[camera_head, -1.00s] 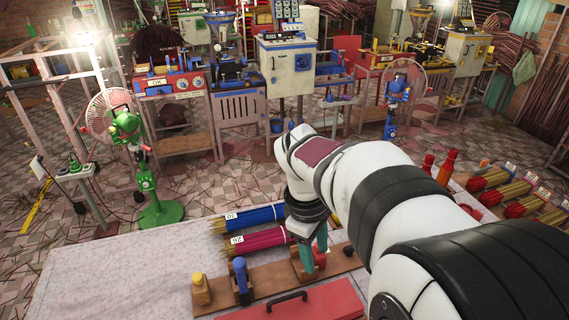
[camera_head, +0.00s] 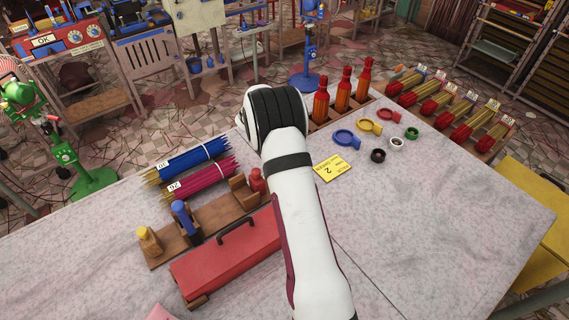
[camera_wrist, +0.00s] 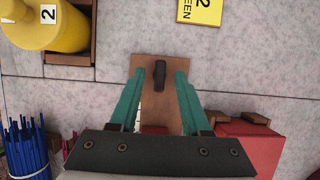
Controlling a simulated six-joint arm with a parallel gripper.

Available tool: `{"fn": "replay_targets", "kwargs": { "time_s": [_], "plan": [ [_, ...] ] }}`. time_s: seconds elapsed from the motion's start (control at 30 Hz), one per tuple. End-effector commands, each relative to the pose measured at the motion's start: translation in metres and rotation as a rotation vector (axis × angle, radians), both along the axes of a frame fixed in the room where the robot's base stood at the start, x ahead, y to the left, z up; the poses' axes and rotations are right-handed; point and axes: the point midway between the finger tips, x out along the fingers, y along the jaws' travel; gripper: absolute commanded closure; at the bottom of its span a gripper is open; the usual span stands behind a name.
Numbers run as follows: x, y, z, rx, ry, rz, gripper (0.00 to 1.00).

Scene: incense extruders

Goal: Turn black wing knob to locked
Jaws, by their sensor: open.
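The black wing knob (camera_wrist: 159,75) sits on a brown wooden board (camera_wrist: 147,66) in the wrist view. Its bar runs roughly up and down in that picture. My gripper (camera_wrist: 160,80) is open, with one teal finger on each side of the knob and a gap on both sides. I cannot tell how high the fingertips are above the board. The lower part of the board is partly hidden by my gripper body. In the head view my own arm hides the gripper, and I cannot make out the knob. No locked mark is readable.
A yellow cylinder (camera_wrist: 27,28) marked 2 lies at upper left, near a yellow card (camera_wrist: 200,10). Blue sticks (camera_wrist: 27,145) are lower left; a red box (camera_wrist: 245,145) is right. The head view shows a red toolbox (camera_head: 225,262), red bottles (camera_head: 344,90) and coloured rings (camera_head: 370,126).

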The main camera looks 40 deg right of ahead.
Motion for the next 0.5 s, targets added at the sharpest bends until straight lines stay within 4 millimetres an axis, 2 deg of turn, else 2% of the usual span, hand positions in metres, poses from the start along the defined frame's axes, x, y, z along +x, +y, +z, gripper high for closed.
{"fn": "replay_targets", "kwargs": {
  "time_s": [0.33, 0.37, 0.5],
  "plan": [
    [0.0000, -0.0023, -0.0062, 0.000, 0.000, 0.000, 0.53],
    [0.0000, -0.0023, -0.0062, 0.000, 0.000, 0.000, 0.56],
    [-0.0001, -0.0023, -0.0060, 0.000, 0.000, 0.000, 0.81]
  ]
}}
